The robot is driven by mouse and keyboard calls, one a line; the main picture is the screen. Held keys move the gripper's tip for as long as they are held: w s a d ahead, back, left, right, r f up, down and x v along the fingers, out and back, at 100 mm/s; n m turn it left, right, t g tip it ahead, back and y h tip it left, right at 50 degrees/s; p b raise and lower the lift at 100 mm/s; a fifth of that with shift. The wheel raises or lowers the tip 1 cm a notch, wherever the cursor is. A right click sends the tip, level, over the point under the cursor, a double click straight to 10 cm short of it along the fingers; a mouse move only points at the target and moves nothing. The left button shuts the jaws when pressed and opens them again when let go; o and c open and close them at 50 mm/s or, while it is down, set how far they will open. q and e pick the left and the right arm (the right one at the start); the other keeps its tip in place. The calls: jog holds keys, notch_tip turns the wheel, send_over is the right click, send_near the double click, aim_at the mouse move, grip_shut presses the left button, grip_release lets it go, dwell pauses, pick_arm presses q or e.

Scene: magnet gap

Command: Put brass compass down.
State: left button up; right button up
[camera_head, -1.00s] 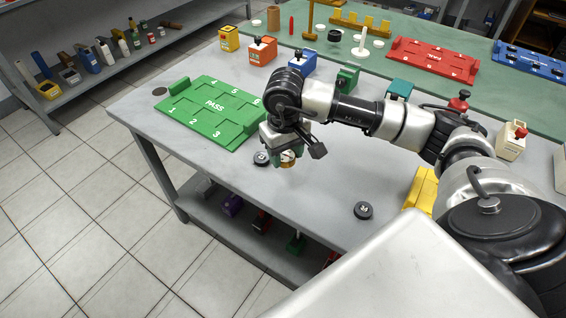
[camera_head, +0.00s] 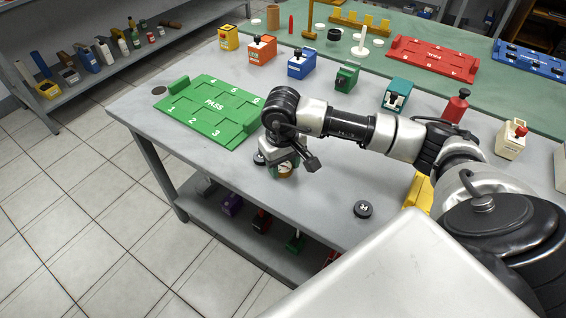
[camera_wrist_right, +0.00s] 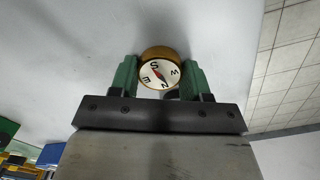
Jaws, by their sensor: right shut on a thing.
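The brass compass (camera_head: 285,170) is a small round thing with a white dial, held between the fingers of my right gripper (camera_head: 283,166) near the front edge of the grey table (camera_head: 325,188). In the right wrist view the compass (camera_wrist_right: 160,73) shows its dial with letters and a red needle, between the two green fingers of the gripper (camera_wrist_right: 162,78). The gripper is shut on it. I cannot tell whether the compass touches the table. My left gripper is not in view.
A green PASS tray (camera_head: 212,112) lies left of the gripper. A dark disc (camera_head: 259,158) sits close beside the gripper, and a black disc marked 24 (camera_head: 363,209) lies to the right. Several coloured boxes, such as the blue one (camera_head: 301,63), stand farther back. The table between is clear.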

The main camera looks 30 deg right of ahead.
aim_at(282, 167)
jog(key=o, duration=0.7)
jog(key=shift+c, duration=0.2)
jog(key=shift+o, duration=1.4)
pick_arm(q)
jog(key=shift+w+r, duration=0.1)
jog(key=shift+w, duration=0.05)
pick_arm(e)
jog(key=shift+r, duration=0.15)
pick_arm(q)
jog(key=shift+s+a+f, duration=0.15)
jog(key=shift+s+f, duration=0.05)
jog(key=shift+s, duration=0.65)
pick_arm(e)
notch_tip(282, 167, up, 12)
jog(key=shift+a, duration=0.1)
